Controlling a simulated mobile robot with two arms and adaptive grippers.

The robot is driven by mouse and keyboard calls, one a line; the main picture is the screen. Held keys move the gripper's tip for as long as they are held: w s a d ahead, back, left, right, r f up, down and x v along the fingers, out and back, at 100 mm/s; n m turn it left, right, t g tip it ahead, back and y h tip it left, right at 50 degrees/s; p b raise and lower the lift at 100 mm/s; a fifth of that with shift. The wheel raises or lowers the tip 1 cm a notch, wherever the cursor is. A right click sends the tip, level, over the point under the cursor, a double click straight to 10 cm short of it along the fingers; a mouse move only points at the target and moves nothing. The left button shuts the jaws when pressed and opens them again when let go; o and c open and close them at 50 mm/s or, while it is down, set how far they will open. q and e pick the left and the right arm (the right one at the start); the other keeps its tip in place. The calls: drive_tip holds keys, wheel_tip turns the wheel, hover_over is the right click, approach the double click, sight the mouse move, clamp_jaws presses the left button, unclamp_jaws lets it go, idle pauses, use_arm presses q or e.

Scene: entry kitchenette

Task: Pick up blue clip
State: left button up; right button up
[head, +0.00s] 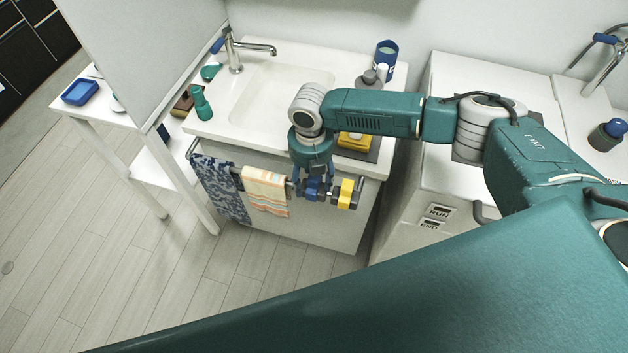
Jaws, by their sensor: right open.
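The blue clip (315,188) is on the towel rail at the front of the sink cabinet, partly hidden by my right gripper. My right gripper (312,190) points down at the rail, with its open fingers right at the blue clip. I cannot tell whether they touch it. My left gripper is not in view.
A patterned blue towel (222,188) and an orange-striped towel (265,191) hang on the rail to the left. The sink counter (290,132) is behind it. A white appliance (411,205) stands to the right. The floor at left is clear.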

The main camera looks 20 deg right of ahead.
drive_tip(key=c, duration=1.1)
drive_tip(key=shift+r, duration=0.15)
wheel_tip(320, 180, up, 20)
drive_tip(key=b, duration=0.3)
